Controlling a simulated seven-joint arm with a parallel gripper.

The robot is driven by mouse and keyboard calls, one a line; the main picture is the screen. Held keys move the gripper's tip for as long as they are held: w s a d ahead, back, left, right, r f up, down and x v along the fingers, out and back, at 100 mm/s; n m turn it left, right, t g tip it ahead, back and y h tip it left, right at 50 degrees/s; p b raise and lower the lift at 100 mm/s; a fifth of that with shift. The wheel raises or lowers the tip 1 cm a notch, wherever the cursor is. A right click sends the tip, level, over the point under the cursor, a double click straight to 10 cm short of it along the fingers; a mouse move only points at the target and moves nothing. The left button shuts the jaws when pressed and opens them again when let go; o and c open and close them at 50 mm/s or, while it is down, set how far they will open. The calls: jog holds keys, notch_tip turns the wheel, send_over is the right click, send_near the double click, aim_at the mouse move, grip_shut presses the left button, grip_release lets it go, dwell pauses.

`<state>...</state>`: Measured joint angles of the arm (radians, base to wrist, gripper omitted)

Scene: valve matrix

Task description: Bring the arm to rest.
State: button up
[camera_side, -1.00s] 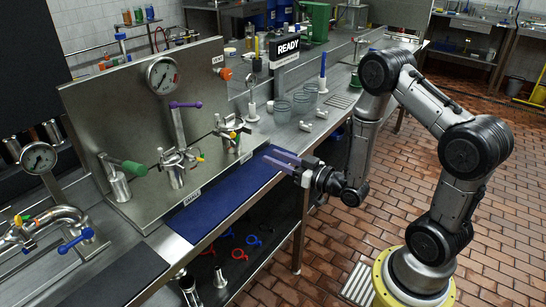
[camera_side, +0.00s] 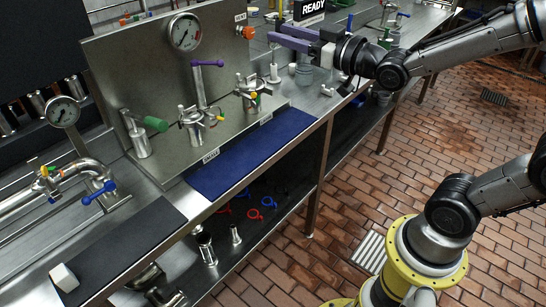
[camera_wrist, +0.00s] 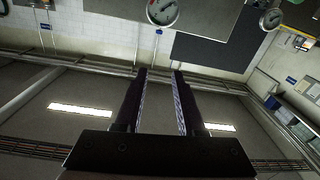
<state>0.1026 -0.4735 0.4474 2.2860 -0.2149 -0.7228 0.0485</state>
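My gripper (camera_side: 280,33) is raised above the bench at the upper middle of the side view, near the READY sign (camera_side: 309,8). Its two purple fingers point left, towards the steel valve panel (camera_side: 135,70). In the wrist view my gripper (camera_wrist: 160,72) shows two parallel fingers with a clear gap between them. It is open and nothing is between the fingers. The wrist camera looks up at an angle, at the wall and ceiling.
The panel carries a pressure gauge (camera_side: 185,32), a purple-handled valve (camera_side: 207,63) and a green-handled valve (camera_side: 154,123). A blue mat (camera_side: 250,155) lies clear in front. A white block (camera_side: 64,277) lies at lower left.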

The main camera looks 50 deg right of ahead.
jog(key=s+f+g, duration=0.4)
jog(key=s, duration=0.4)
jog(key=s+f+m+g, duration=0.1)
jog(key=s+f+g, duration=0.3)
jog(key=s, duration=0.4)
jog(key=s+a+f+g, duration=0.1)
jog(key=s+f+g, duration=0.3)
jog(key=s, duration=0.3)
jog(key=shift+s+m+g+h, duration=0.3)
jog(key=shift+s+m, duration=0.1)
